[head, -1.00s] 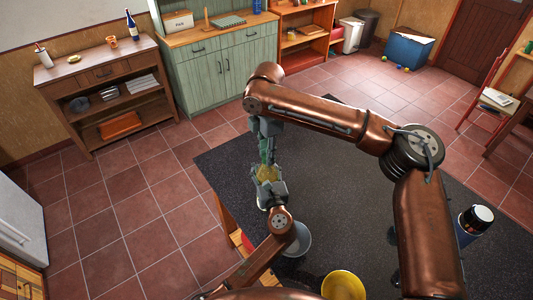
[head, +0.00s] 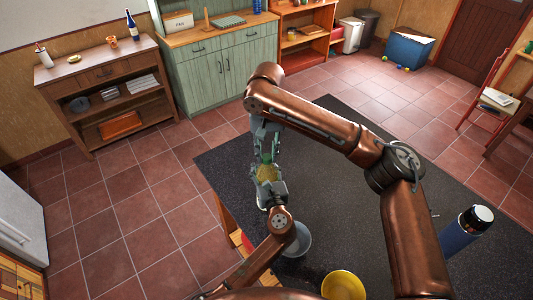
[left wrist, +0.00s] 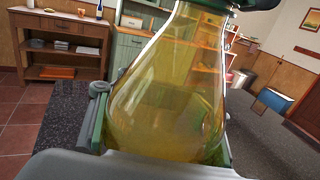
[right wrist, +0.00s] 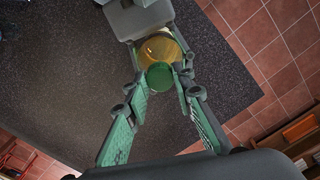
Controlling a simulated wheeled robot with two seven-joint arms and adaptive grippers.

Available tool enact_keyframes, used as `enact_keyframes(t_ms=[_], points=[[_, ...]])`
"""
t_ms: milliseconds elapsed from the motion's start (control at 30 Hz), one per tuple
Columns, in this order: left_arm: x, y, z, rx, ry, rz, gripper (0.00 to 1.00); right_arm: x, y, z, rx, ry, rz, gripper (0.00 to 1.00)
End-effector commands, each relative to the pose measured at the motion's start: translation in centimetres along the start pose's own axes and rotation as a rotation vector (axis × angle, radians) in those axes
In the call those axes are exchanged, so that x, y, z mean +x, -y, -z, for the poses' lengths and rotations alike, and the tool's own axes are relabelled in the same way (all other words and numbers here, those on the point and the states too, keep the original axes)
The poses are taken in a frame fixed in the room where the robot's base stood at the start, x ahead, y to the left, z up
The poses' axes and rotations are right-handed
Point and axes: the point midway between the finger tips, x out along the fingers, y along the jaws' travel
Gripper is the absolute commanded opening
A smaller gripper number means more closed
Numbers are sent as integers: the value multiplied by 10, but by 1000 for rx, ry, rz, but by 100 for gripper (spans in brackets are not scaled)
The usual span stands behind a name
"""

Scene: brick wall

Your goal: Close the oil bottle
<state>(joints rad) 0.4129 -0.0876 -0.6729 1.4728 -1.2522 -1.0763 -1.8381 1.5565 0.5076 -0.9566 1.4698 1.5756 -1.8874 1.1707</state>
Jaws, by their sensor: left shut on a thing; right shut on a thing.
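The oil bottle is a clear rounded bottle of yellow oil (left wrist: 165,85), large in the left wrist view. It also shows small in the head view (head: 267,173). My left gripper (head: 268,187) is shut on its lower body and holds it upright or nearly so above the dark mat. My right gripper (right wrist: 160,88) comes from above and is shut on the round green lid (right wrist: 160,75). The lid is lined up over the bottle's mouth, with yellow glass showing behind it. The fingers and lid hide the mouth, so I cannot tell whether the lid is seated.
A wooden shelf (head: 108,95) and a green cabinet (head: 220,70) stand at the back. Open floor lies left.

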Motion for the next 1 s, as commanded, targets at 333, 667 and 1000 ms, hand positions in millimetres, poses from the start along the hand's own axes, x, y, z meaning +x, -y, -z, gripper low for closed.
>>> enact_keyframes(t_ms=[333, 667, 1000], points=[[0, 0, 0, 1, 1, 1, 0, 0, 0, 0, 18, 0, 1, 34], [0, 0, 0, 0, 1, 1, 0, 0, 0, 0, 17, -1, 0, 43], [0, 1, 0, 0, 1, 1, 0, -35, 1, 1, 17, -4, 2, 43]])
